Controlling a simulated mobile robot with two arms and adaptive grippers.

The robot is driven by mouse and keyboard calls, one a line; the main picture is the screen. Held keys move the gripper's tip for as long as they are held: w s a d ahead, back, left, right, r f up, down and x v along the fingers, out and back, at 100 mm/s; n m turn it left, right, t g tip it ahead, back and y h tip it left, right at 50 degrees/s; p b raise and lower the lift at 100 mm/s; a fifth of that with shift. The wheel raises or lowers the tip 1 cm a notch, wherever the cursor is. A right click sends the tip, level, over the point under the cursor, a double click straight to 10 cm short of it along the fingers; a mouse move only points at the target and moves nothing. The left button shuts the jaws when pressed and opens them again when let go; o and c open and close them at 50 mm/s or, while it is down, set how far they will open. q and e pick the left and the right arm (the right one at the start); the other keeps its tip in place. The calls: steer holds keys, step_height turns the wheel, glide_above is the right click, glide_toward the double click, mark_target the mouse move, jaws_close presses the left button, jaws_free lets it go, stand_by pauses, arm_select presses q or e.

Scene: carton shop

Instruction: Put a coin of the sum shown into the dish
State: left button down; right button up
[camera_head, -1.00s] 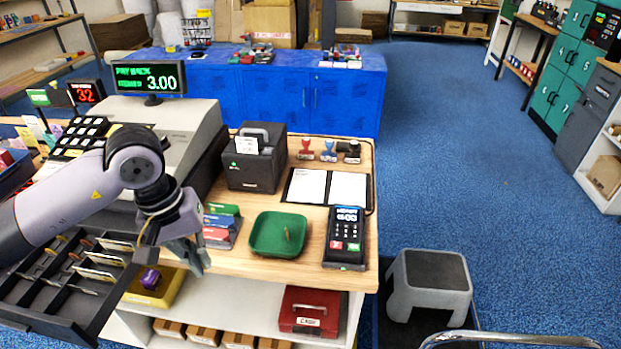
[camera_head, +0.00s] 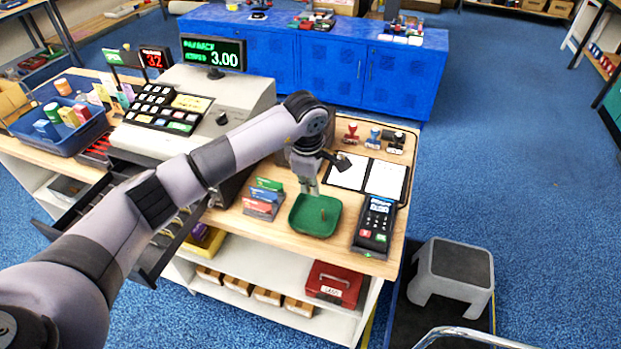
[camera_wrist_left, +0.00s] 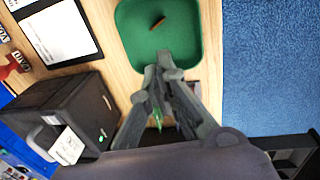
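The green dish (camera_head: 306,226) sits on the wooden counter and fills the top of the left wrist view (camera_wrist_left: 186,32). A small thin brown piece, apparently a coin (camera_head: 323,214), is in it and also shows in the wrist view (camera_wrist_left: 157,23). My left gripper (camera_head: 308,190) is over the back left edge of the dish. In the wrist view its fingertips (camera_wrist_left: 163,68) come together at the dish's near edge, with nothing visible between them. The display (camera_head: 213,53) reads 3.00. The open till drawer (camera_head: 72,212) is mostly hidden behind my left arm. My right gripper is not in view.
A card terminal (camera_head: 375,225) stands right of the dish, and a card holder (camera_head: 264,198) stands left. An open book (camera_head: 368,176) and stamps (camera_head: 373,139) lie behind. The black printer (camera_wrist_left: 70,110) is close to the gripper. A grey stool (camera_head: 455,275) stands on the floor.

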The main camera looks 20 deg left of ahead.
arm_select(q)
step_height(320, 180, down, 3)
steer(key=shift+f+b, duration=0.15)
steer(key=shift+b, duration=0.35)
steer(key=c, duration=2.3)
jaws_free()
steer(key=o, duration=0.6)
steer(key=r, duration=0.4)
steer(key=s+r, duration=0.1)
steer(key=r, duration=0.7)
steer(key=shift+s, duration=0.3)
